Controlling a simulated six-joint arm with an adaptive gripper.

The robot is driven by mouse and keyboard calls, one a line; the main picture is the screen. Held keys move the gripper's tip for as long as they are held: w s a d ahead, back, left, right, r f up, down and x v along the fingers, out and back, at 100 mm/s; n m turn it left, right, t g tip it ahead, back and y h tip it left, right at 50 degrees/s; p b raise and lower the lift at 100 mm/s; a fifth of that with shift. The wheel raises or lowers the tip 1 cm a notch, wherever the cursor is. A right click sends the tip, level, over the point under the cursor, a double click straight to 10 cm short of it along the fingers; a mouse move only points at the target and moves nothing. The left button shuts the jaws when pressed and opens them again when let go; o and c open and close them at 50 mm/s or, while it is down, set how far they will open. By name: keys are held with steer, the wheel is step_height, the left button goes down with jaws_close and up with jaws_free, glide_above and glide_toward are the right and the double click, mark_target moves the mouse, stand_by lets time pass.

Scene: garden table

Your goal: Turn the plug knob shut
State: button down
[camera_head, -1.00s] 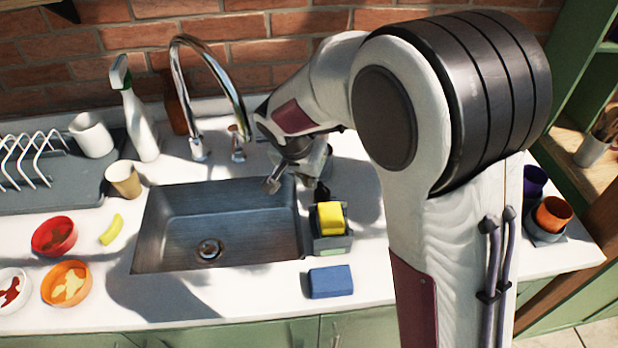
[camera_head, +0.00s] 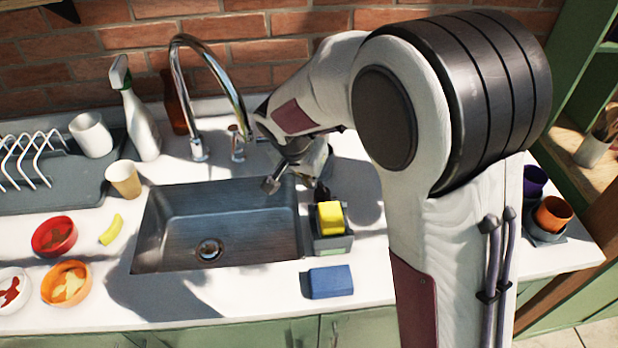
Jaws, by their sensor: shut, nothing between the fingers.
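The grey metal sink (camera_head: 222,208) is set into the white counter, with the round drain (camera_head: 209,250) in its floor. No plug knob can be made out for certain; my arm and gripper hide part of the counter behind the sink. My gripper (camera_head: 271,185) is shut and empty at the sink's back right corner, pointing down and left. Whether its tip touches anything cannot be told. The chrome tap (camera_head: 205,62) arches up behind the sink, with a short metal handle (camera_head: 237,146) to its right, left of my wrist.
A caddy (camera_head: 332,243) with a yellow sponge (camera_head: 330,217) stands right of the sink, near my gripper. A blue sponge (camera_head: 331,281) lies in front of it. A beige cup (camera_head: 124,179), spray bottle (camera_head: 138,115) and bowls (camera_head: 54,237) stand left. The basin is empty.

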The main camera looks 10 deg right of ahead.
steer(key=shift+s+d, duration=0.1)
steer(key=shift+d, duration=0.15)
steer(key=shift+s+d+f, duration=0.1)
steer(key=shift+s+d, duration=0.2)
steer(key=shift+d, duration=0.35)
stand_by(0.3)
steer(key=a+r, duration=0.4)
steer(key=r, duration=0.5)
steer(key=shift+w+a+r, duration=0.25)
steer(key=shift+r, duration=0.05)
steer(key=shift+n, duration=0.3)
